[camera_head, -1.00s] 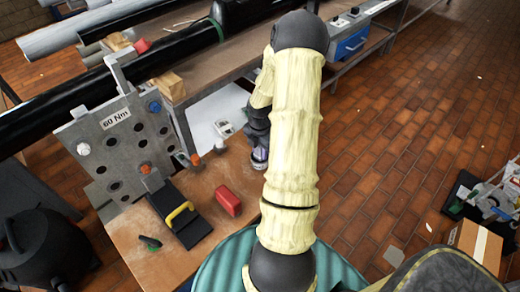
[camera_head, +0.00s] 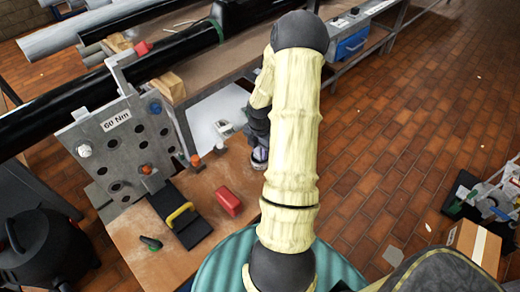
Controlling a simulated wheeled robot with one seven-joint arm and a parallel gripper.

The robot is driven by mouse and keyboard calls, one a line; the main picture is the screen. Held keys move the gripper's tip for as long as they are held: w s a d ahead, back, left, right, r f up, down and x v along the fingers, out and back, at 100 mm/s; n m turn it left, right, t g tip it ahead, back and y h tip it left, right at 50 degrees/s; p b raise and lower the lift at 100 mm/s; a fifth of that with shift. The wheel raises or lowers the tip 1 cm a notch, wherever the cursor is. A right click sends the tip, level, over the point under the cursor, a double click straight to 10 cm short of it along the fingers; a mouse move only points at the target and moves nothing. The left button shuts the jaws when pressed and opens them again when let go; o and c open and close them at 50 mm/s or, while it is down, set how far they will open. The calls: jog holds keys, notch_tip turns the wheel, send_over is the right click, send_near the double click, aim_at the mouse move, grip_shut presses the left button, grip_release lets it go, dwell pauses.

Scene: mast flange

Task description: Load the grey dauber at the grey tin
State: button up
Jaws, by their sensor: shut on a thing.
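My gripper (camera_head: 259,140) is small and dark at the end of my arm, left of the pale sleeved links, low over the right edge of the brown bench. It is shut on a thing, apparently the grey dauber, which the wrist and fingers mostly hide. A small round grey tin (camera_head: 260,160) shows directly below the gripper, at the bench edge. I cannot tell whether the held dauber touches the tin or is inside it.
A grey plate with holes marked 60 Nm (camera_head: 116,120) stands upright at left. Orange-topped pieces (camera_head: 195,160) stand nearby. A red box (camera_head: 228,201), a black case with a yellow handle (camera_head: 182,216) and a dark green-ended tool (camera_head: 150,243) lie on the bench (camera_head: 190,258).

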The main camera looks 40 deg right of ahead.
jog(key=shift+r+p, duration=3.35)
jog(key=w+a+m+p, duration=0.2)
jog(key=w+a+m, duration=0.1)
jog(key=a+m, duration=0.6)
jog(key=w+a+f+m+p, duration=0.1)
jog(key=w+a+m+p, duration=0.2)
jog(key=a+m, duration=0.7)
jog(key=w+a, duration=0.1)
jog(key=a, duration=0.5)
jog(key=shift+w+a+p, duration=0.2)
jog(key=shift+a+p, duration=0.1)
jog(key=shift+p, duration=0.05)
